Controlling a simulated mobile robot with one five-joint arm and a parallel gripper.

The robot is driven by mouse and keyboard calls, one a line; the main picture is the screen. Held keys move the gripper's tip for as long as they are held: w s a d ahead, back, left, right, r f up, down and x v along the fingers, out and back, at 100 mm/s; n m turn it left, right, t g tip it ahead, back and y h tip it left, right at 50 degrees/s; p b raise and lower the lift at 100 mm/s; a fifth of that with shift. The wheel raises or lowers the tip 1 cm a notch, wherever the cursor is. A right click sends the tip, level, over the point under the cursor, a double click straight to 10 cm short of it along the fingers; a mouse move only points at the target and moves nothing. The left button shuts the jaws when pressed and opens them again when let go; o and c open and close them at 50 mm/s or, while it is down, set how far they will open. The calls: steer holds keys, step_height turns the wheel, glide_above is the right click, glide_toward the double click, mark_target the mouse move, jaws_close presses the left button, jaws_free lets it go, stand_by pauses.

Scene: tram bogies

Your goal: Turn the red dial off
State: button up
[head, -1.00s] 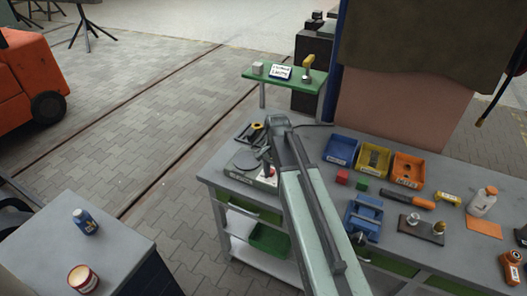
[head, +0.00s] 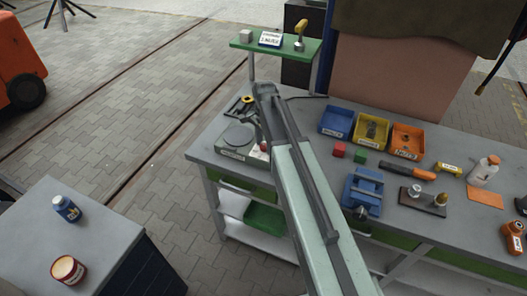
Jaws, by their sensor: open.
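The red dial (head: 264,146) shows as a small red spot at the front right of a grey-white device with a round plate (head: 238,137), at the left end of the workbench. My arm reaches over the bench from the lower right. My gripper (head: 261,140) points down right beside the dial and partly hides it. Its jaws are open, but the fingers are small in this view. I cannot tell whether they touch the dial or stand around it.
Blue (head: 337,121), yellow (head: 371,130) and orange (head: 407,140) bins stand along the bench back. A raised green shelf (head: 276,48) stands behind the device.

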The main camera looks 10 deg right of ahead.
steer(key=shift+f, duration=0.1)
steer(key=c, duration=1)
steer(key=shift+a, duration=0.25)
jaws_close()
steer(key=shift+d, duration=0.2)
